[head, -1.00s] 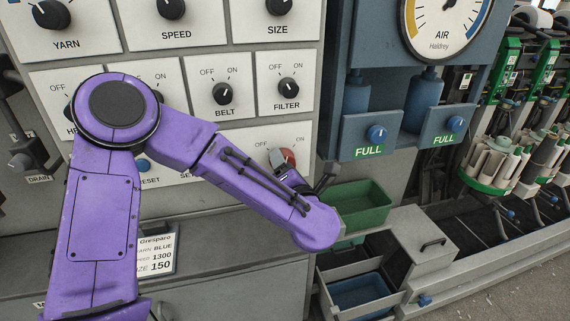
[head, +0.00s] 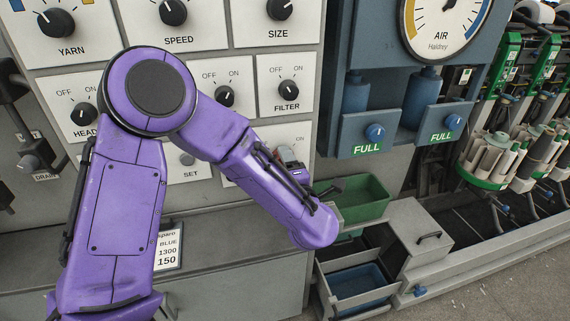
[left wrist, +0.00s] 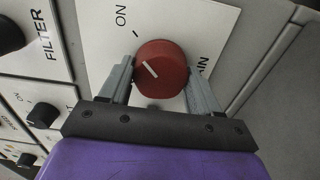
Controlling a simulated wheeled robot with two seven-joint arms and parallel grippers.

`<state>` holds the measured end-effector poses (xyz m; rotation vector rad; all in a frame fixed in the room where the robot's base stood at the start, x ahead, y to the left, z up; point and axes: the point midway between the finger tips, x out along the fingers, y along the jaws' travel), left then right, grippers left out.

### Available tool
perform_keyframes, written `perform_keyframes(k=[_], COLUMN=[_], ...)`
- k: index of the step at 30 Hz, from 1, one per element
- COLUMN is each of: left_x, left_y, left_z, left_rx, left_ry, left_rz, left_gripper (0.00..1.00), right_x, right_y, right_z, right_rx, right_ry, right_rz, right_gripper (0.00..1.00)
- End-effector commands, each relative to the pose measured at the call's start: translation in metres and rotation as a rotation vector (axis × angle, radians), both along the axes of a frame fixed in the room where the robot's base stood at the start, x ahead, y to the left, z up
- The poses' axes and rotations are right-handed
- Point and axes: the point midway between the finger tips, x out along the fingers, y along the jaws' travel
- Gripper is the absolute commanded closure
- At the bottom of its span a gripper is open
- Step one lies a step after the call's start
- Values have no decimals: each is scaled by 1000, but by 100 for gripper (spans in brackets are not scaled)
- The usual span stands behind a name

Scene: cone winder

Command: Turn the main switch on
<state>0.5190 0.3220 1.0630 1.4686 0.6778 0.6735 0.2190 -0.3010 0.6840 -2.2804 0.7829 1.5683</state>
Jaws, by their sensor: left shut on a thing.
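The main switch is a round red knob (left wrist: 165,62) on a white plate, with a white pointer line on its face. In the left wrist view the line slants toward the upper left, not clearly in line with the tick by the ON label (left wrist: 121,16). My left gripper (left wrist: 160,70) has one grey finger on each side of the knob and is shut on it. Part of the main label is hidden behind a finger. In the head view my purple left arm covers most of the switch and its plate. My right gripper is not in view.
The filter knob (head: 291,90) and belt knob (head: 224,96) sit just above my left arm. A green bin (head: 352,198) and a grey box with a blue tray (head: 358,284) stand to the right of the panel. A blue air unit (head: 360,20) juts out at the upper right.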

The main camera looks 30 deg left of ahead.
Motion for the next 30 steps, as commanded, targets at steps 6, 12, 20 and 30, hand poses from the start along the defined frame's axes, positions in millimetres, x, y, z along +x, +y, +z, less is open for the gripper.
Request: perform_keyframes(k=[6, 12, 20, 30], left_x=[0, 0, 0, -20], left_y=[-1, -1, 0, -25], left_z=[0, -1, -1, -4], left_rx=[8, 7, 6, 9], left_ry=[9, 10, 8, 6], left_rz=[-3, -3, -2, -7], left_gripper=[68, 68, 13, 13], right_x=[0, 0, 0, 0], right_y=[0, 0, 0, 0], right_z=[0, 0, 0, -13], right_rx=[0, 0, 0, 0], right_ry=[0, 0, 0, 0], right_rz=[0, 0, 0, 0], right_gripper=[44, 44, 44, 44])
